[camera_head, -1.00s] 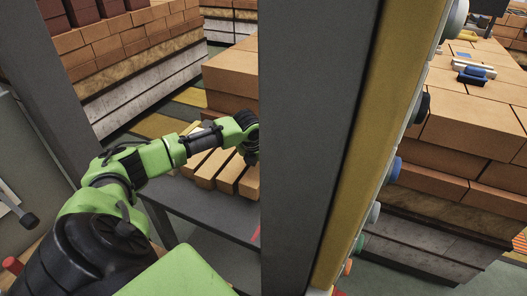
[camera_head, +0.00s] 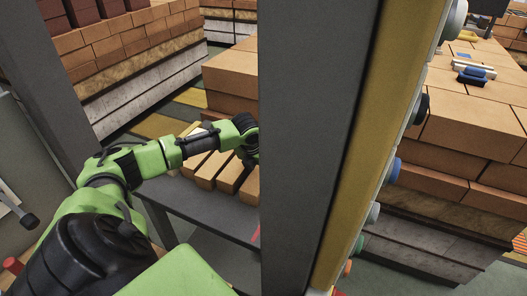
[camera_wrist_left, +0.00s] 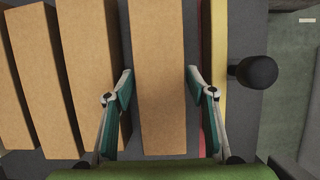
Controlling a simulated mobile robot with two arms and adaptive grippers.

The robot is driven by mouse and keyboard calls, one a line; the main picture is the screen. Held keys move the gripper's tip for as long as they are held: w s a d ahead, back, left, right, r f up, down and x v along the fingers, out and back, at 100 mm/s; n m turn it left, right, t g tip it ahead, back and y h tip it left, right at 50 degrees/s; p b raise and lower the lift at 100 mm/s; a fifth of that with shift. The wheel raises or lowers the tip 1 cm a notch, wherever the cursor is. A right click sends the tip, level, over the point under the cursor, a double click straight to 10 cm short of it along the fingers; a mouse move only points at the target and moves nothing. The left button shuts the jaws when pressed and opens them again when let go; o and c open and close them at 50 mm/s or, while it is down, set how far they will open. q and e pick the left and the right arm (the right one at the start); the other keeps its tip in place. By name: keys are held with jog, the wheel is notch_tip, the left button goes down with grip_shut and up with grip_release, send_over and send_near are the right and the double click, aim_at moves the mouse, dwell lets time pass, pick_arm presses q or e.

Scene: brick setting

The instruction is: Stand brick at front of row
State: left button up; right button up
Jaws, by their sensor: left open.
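In the left wrist view, a long tan brick (camera_wrist_left: 157,60) lies lengthwise between the fingers of my left gripper (camera_wrist_left: 158,85). The gripper is open, with one finger on each side of this brick. The left finger is in the gap beside the neighbouring brick (camera_wrist_left: 88,60). More row bricks (camera_wrist_left: 38,75) lie to the left. In the head view, the row of bricks (camera_head: 211,168) rests on a dark grey table (camera_head: 205,213). My left arm reaches over it, and its gripper is hidden behind a grey post. My right gripper is not in view.
A yellow strip (camera_wrist_left: 218,60) and a black knob (camera_wrist_left: 257,72) are right of the brick in the wrist view. The grey post (camera_head: 315,130) blocks the middle of the head view. Brick stacks (camera_head: 232,80) stand behind the table and at the right (camera_head: 470,125).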

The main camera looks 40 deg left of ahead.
pick_arm(q)
jog(key=b+v, duration=0.1)
jog(key=v, duration=0.8)
jog(key=shift+r, duration=0.15)
